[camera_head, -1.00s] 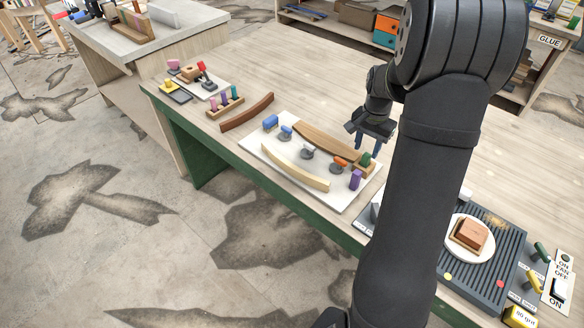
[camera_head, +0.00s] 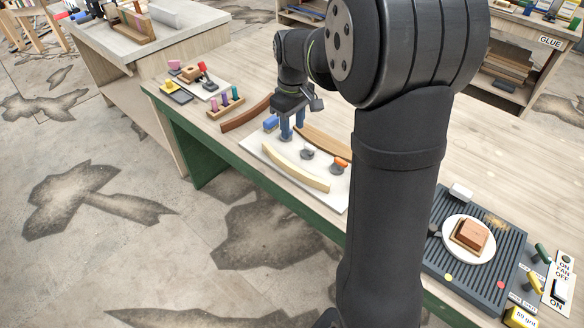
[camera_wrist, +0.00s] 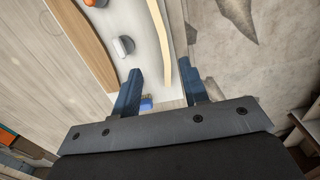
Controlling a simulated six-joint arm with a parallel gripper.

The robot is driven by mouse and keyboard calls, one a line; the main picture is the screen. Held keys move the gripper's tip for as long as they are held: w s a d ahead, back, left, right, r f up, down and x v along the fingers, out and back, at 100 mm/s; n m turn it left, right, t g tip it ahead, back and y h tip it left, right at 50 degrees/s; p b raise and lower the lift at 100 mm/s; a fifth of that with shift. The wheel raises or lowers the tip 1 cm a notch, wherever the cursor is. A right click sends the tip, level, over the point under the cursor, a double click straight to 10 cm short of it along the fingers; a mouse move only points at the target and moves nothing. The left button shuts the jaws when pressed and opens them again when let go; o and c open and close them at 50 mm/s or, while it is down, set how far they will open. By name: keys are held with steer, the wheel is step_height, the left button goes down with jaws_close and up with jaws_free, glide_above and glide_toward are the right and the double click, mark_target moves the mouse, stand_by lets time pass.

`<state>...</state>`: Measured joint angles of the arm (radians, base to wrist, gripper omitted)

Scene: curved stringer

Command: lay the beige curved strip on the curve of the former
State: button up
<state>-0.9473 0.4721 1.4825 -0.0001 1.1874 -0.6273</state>
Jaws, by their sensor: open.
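The beige curved strip (camera_head: 296,168) lies along the front of the white board, apart from the former. The brown former (camera_head: 322,142) is behind it with its curved side towards the strip. My gripper (camera_head: 292,138) is open above the left part of the board, fingers pointing down. In the wrist view, the strip (camera_wrist: 162,45) runs between the open fingertips (camera_wrist: 160,70), with the former (camera_wrist: 85,45) to the left. Contact and height above the strip cannot be told. My arm hides the board's right end in the head view.
A reddish-brown curved strip (camera_head: 245,114) lies behind left, near a peg rack (camera_head: 225,106). A slatted grey tray (camera_head: 490,270) stands right.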

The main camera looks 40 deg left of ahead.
glide_above(290, 165)
steer(key=f, duration=0.9)
steer(key=shift+w+d+f, duration=0.1)
steer(key=shift+w+d, duration=0.1)
steer(key=shift+d, duration=0.15)
steer(key=shift+s+a+f, duration=0.1)
steer(key=shift+a+f, duration=0.05)
steer(key=shift+f, duration=1.2)
steer(key=shift+s+a+f, duration=0.1)
steer(key=shift+f, duration=1.25)
steer(key=shift+c, duration=0.2)
jaws_close()
